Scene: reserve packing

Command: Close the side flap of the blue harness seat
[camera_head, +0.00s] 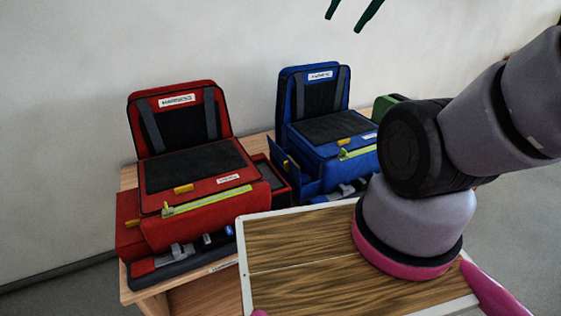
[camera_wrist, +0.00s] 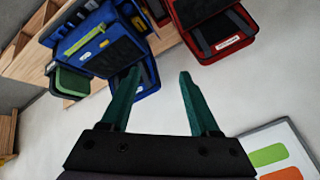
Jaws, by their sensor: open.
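The blue harness seat (camera_head: 318,147) stands on the wooden table, its padded back upright, in the head view. Its side flap (camera_head: 298,178), a blue panel by a small yellow tab (camera_head: 285,164), stands out at an angle from the seat's left side, apparently open. In the wrist view the blue seat (camera_wrist: 92,33) shows rotated at the upper left. My gripper (camera_head: 351,10) is open and empty, its green fingertips high above and behind the seat. In the wrist view my gripper (camera_wrist: 160,73) has its left finger overlapping the blue seat's edge, without clear contact.
A red harness seat (camera_head: 200,170) stands left of the blue one, also in the wrist view (camera_wrist: 215,22). The table (camera_head: 128,180) stands near a pale wall (camera_head: 70,120). Air above the seats is clear.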

